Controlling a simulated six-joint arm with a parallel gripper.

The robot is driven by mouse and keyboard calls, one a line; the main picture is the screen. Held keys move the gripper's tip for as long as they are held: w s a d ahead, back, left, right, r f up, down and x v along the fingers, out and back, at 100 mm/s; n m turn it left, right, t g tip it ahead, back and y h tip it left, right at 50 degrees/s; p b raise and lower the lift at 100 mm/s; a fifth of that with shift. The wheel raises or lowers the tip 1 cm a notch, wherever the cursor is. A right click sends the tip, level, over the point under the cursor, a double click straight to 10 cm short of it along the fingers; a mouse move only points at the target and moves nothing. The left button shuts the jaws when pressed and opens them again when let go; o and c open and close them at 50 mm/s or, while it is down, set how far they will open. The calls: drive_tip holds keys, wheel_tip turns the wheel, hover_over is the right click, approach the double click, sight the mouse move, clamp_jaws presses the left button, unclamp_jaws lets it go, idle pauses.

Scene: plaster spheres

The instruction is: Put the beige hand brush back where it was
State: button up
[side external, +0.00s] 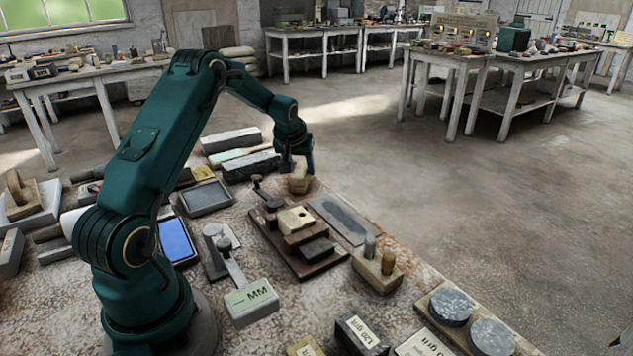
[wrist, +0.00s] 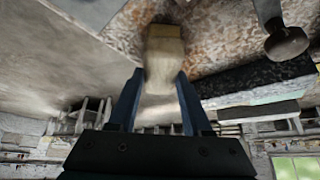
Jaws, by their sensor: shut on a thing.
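The beige hand brush (side external: 299,184) is at the far edge of the worktable in the side external view, just beyond a dark board with blocks. My gripper (side external: 301,168) reaches down onto it from above. In the wrist view the beige brush (wrist: 164,52) sits between the two blue fingers of my gripper (wrist: 157,82), which is shut on it. The brush's lower end is near the speckled tabletop; I cannot tell whether it touches. The fingers hide part of its sides.
A dark wooden board (side external: 297,262) with blocks stands close in front of the brush. A grey flat slab (side external: 343,219) lies to the right, and long stone bars (side external: 250,165) lie to the left. Beyond the table edge is open floor (side external: 480,220).

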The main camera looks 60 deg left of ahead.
drive_tip(key=o, duration=1.2)
drive_tip(key=shift+f, duration=0.1)
